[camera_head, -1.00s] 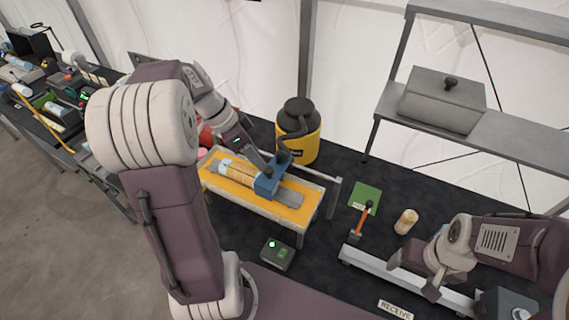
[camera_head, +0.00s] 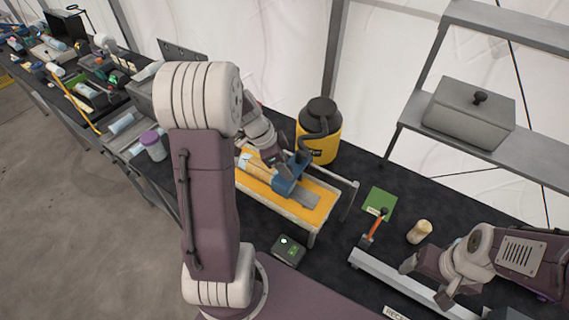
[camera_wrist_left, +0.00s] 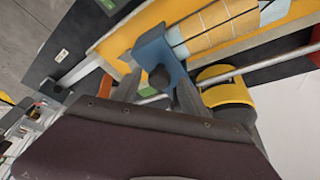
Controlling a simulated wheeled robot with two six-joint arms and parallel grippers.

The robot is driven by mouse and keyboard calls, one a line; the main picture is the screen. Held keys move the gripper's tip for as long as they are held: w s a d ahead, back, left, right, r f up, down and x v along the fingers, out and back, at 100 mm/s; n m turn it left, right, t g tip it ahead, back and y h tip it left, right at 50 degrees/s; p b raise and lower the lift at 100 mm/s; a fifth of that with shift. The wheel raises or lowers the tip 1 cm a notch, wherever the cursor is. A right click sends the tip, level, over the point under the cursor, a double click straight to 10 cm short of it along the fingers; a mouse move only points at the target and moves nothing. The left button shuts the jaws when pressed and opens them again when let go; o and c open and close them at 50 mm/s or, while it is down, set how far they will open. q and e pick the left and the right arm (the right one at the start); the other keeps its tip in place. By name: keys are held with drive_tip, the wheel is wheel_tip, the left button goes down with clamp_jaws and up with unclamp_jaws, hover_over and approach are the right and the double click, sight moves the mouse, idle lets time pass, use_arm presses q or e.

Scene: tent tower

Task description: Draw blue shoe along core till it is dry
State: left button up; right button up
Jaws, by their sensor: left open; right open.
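The blue shoe (camera_head: 288,184) sits over the yellow-topped tray, at the end of the pale tan, banded core (camera_head: 258,169). A hose joins the shoe to the yellow canister with a black lid (camera_head: 319,130). In the left wrist view, the shoe (camera_wrist_left: 154,50) shows a dark round knob, and the core (camera_wrist_left: 218,28) lies right of it. My left gripper (camera_wrist_left: 158,92) is open, its fingers on either side below the knob; I cannot tell if they touch it. My right gripper (camera_head: 424,281) is open and empty above the pale rail. Whether the core is wet cannot be told.
A small dark box with lights (camera_head: 288,250) stands in front of the tray (camera_head: 315,224). A green card (camera_head: 379,203), an orange-handled tool (camera_head: 374,232) and a beige cylinder (camera_head: 419,231) lie to the right. A purple-lidded jar (camera_head: 152,146) stands left. A grey lidded box (camera_head: 470,110) sits on the shelf.

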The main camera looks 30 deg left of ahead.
use_arm(q)
drive_tip(key=shift+s, duration=0.1)
drive_tip(key=shift+c, duration=0.5)
drive_tip(key=c, duration=0.5)
drive_tip(key=shift+d, duration=0.1)
clamp_jaws()
drive_tip(key=shift+r, duration=0.2)
